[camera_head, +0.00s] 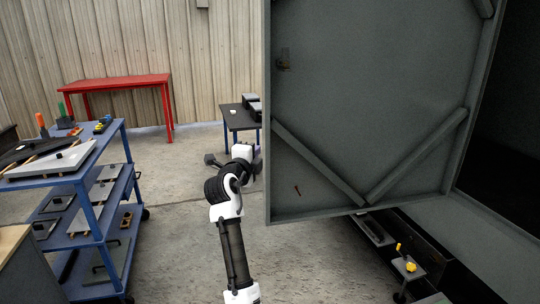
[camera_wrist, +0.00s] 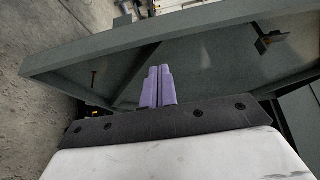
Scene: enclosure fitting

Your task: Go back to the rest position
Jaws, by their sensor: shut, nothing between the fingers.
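My gripper shows in the wrist view as two pale purple fingers (camera_wrist: 157,88) pressed together with nothing between them. The panel looks like an enclosure door with diagonal braces. In the wrist view the panel (camera_wrist: 205,62) fills the area beyond the fingertips. I cannot tell whether they touch it.
A blue cart (camera_head: 95,215) with tools and plates stands at the left. A red table (camera_head: 115,83) stands by the back wall, and a dark-topped table (camera_head: 235,118) stands behind my arm. A dark opening lies right of the panel. Concrete floor is free between cart and panel.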

